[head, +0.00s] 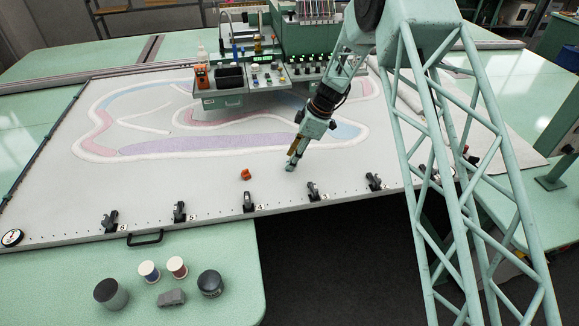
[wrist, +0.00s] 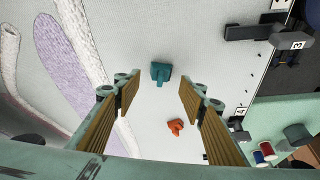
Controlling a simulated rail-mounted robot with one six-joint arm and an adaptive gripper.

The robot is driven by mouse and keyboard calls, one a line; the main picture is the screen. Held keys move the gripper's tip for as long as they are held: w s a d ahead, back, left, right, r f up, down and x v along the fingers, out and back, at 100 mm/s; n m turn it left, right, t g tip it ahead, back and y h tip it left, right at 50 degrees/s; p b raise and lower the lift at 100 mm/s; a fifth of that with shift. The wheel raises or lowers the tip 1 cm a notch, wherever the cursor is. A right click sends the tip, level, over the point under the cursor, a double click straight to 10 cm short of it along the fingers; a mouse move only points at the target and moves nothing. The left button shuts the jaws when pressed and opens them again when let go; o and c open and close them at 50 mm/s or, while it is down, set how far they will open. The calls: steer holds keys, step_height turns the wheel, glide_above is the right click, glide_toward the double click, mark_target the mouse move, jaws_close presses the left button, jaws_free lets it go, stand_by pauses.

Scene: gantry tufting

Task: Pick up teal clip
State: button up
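The teal clip (wrist: 160,72) lies on the white tufting cloth (wrist: 140,45). In the wrist view it sits between and just beyond my fingertips, apart from both. In the head view a small teal shape (head: 289,168) that looks like the clip shows right at the tip of my gripper (head: 295,156), partly hidden by it. My gripper, also seen in the wrist view (wrist: 158,86), has its two ribbed tan fingers spread wide with nothing held. It points down at the cloth from a little above.
An orange clip (head: 245,175) lies on the cloth to the left of my gripper. Black numbered clamps (head: 249,201) line the frame's front edge. The tufting machine (head: 240,85) stands behind. Thread spools (head: 149,271) and dark jars sit on the front-left table. Cloth around the teal clip is clear.

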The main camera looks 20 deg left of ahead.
steer(key=shift+x, duration=1.35)
steer(key=c, duration=0.9)
